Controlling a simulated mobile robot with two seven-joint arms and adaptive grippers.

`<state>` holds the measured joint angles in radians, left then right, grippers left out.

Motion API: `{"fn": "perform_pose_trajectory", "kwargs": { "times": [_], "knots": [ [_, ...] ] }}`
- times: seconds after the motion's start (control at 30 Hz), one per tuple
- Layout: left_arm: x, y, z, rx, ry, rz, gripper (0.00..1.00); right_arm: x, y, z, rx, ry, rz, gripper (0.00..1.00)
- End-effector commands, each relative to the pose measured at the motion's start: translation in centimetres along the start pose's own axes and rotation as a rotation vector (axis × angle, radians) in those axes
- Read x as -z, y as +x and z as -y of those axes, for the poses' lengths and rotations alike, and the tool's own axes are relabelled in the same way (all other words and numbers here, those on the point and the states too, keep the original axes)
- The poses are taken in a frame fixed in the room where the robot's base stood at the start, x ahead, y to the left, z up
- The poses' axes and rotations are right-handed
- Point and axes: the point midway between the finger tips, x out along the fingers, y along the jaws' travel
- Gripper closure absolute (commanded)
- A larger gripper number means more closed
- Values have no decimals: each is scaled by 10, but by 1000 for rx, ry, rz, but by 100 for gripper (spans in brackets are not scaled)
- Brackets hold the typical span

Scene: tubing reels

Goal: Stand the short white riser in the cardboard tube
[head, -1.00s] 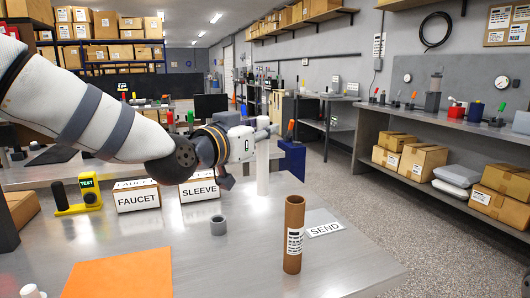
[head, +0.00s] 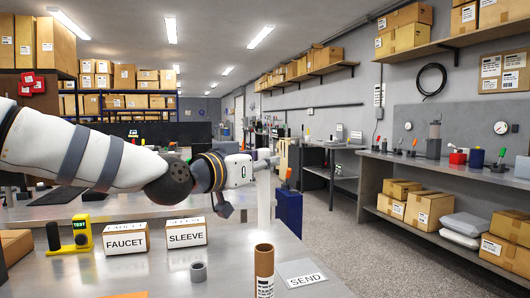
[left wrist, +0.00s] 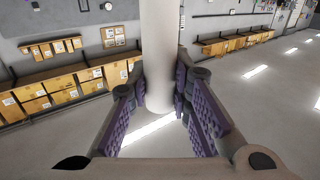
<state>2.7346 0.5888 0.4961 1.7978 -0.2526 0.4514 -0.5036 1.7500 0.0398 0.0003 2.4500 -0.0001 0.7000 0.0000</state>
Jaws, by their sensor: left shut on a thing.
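My left gripper (head: 262,163) is shut on the short white riser (left wrist: 160,55), which stands between its purple finger pads in the left wrist view. In the head view the riser (head: 264,202) hangs roughly upright below the gripper, pale against the bright table. The brown cardboard tube (head: 264,262) stands upright on the table nearer to me, its lower part cut off by the picture's bottom edge. The riser is apart from the tube, beyond and above it in the picture. My right gripper is not in view.
A SEND card (head: 303,281) lies right of the tube. A yellow tester (head: 76,240) is farther left. A blue bin (head: 289,208) stands beyond the table edge.

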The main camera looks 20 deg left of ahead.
Motion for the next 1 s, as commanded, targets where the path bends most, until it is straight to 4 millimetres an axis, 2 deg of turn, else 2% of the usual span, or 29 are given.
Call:
{"fn": "perform_pose_trajectory", "kwargs": {
  "times": [0.1,1.0],
  "knots": [
    [-18,2,1,0,-4,7,100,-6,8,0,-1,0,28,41],
    [-110,2,1,0,-2,4,100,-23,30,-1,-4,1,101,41]
  ]
}}
